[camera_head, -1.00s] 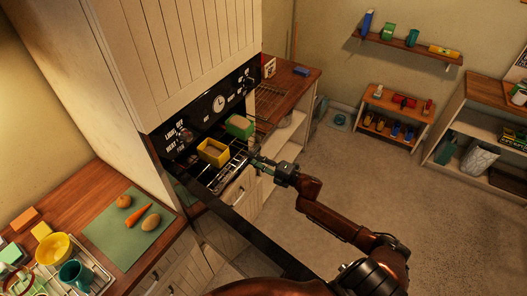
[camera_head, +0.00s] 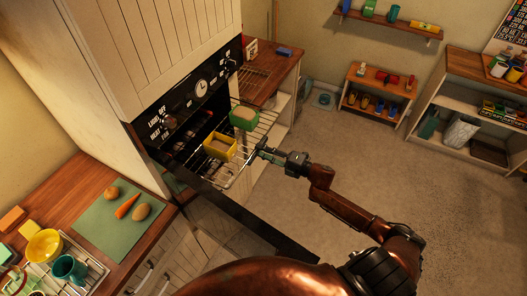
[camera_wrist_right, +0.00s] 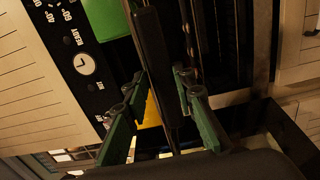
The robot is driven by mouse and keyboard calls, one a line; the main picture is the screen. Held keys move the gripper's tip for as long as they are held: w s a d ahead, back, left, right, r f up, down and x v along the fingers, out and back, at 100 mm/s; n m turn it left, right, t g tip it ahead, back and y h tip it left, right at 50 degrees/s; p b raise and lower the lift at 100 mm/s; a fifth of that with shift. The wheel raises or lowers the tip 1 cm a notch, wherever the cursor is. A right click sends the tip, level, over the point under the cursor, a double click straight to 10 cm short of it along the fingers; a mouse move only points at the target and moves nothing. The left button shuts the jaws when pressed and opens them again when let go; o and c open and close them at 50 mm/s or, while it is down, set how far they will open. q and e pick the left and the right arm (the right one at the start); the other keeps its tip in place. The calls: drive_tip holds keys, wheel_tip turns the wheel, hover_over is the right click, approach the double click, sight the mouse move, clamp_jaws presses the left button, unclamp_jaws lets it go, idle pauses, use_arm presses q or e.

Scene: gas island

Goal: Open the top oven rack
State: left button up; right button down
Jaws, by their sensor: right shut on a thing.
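The oven stands open, its long black door (camera_head: 262,226) folded down. The top oven rack (camera_head: 268,122) is a wire rack sticking out of the opening. My right gripper (camera_head: 260,150) is shut on the front edge of the rack, beside the yellow tin. In the right wrist view my right gripper (camera_wrist_right: 162,98) shows two green fingers, with the grip partly hidden by a dark bar. My left gripper is out of view.
The oven's control panel (camera_head: 190,98) with clock and knobs is above the opening. A counter (camera_head: 60,198) at the left holds a green mat (camera_head: 108,236) with vegetables and a yellow bowl (camera_head: 47,244). Open floor (camera_head: 330,160) lies to the right; shelves stand beyond.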

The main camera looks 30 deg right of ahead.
drive_tip(key=c, duration=1.8)
unclamp_jaws()
drive_tip(key=shift+f, duration=0.65)
drive_tip(key=shift+o, duration=0.2)
drive_tip(key=shift+r, duration=0.15)
drive_tip(key=shift+r, duration=0.2)
drive_tip(key=v, duration=1.2)
